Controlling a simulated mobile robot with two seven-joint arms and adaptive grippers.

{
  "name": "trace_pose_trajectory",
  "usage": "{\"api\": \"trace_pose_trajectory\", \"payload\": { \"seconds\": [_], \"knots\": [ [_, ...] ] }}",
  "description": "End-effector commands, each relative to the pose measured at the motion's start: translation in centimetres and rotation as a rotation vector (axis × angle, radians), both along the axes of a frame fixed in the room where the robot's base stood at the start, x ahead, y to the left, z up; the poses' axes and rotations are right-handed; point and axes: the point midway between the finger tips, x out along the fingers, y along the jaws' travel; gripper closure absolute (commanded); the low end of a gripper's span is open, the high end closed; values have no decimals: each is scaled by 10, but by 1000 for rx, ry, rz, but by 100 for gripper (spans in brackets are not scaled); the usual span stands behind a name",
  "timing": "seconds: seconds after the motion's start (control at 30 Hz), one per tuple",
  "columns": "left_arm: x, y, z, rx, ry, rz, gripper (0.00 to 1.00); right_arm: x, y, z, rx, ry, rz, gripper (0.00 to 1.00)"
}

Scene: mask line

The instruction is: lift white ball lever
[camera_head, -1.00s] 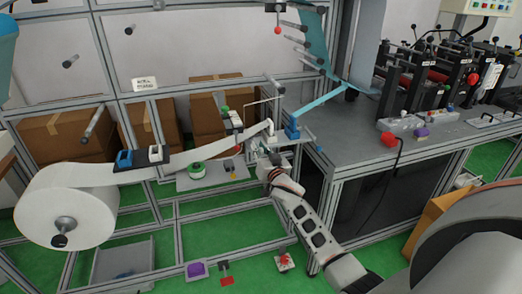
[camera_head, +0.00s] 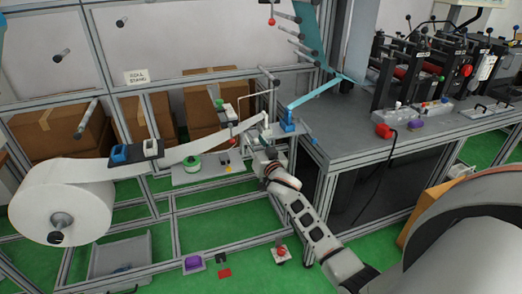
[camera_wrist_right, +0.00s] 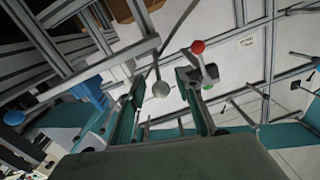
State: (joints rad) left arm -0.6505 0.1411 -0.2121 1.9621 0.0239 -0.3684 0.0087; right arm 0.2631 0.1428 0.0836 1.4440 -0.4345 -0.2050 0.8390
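The white ball lever shows in the right wrist view as a pale ball (camera_wrist_right: 162,89) on a thin rod. My right gripper (camera_wrist_right: 160,78) is open, with one finger on each side of the ball in that picture. I cannot tell whether either finger touches it or how deep it sits between them. In the head view my right gripper (camera_head: 262,152) is at the front of the roll stand, near the end of the white web. The ball is too small to pick out there. My left gripper is not in view.
A red-ball lever (camera_wrist_right: 197,47) stands close to the right finger. A blue clamp (camera_wrist_right: 90,90) is left of the gripper. A white roll (camera_head: 62,200) hangs on the frame at left. A grey machine table (camera_head: 390,150) is at right, with green floor below.

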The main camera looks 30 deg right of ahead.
Motion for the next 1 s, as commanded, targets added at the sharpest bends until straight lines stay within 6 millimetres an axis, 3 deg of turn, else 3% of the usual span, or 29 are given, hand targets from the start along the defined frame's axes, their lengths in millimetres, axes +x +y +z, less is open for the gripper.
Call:
{"api": "trace_pose_trajectory", "payload": {
  "seconds": [0.5, 0.7, 1.0],
  "knots": [
    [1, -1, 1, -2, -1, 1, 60, -91, 19, 0, 2, 0, 1, 66],
    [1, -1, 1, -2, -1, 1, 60, -104, 21, 1, 1, -1, 0, 66],
    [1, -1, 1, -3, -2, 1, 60, -106, 21, 1, 1, -1, 0, 66]
  ]
}}
